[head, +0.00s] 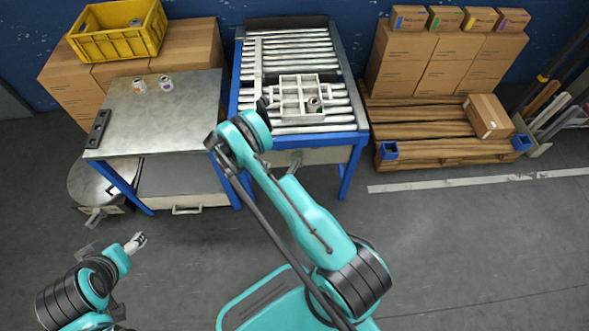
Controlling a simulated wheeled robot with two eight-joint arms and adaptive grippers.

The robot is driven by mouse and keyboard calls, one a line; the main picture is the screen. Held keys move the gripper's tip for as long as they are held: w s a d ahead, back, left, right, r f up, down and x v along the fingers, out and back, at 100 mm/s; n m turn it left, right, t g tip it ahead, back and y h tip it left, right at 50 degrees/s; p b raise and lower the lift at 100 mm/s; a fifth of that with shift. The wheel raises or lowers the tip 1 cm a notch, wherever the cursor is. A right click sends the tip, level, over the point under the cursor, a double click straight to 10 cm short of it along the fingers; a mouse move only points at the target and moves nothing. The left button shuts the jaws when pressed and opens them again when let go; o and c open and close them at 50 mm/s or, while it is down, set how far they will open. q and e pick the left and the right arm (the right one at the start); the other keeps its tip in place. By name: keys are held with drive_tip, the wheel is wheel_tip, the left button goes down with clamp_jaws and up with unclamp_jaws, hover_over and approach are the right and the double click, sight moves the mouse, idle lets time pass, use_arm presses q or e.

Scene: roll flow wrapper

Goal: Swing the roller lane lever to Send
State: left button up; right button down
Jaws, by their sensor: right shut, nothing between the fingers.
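The roller lane (338,68) is a blue-framed table with several metal rollers at the back middle. A pale grey divided tray (300,79) sits on its front half with a small can (314,103) in its front right compartment. My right arm reaches up to the lane's front left corner. My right gripper (266,102) is small and dark there, shut and empty, beside the tray's left side and partly hidden by my wrist. I cannot make out the lever or its marks clearly; it may be hidden behind my wrist. My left gripper (137,242) is low over the floor at left, its fingers too small to read.
A metal bench (150,110) with two small cans (166,83) stands left of the lane. A yellow crate (118,43) sits on cartons behind it. A pallet (425,125) with cartons stands at right. The floor at front right is clear.

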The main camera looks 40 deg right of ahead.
use_arm(q)
wheel_tip(320, 180, down, 4)
drive_tip(key=b, duration=0.3)
drive_tip(key=shift+d+b, duration=0.1)
drive_tip(key=shift+b, duration=0.3)
use_arm(e)
drive_tip(key=x, duration=1)
drive_tip(key=shift+s+d+f, duration=0.15)
drive_tip(key=shift+d+f, duration=0.05)
drive_tip(key=shift+d, duration=0.05)
use_arm(q)
drive_tip(key=shift+s, duration=0.1)
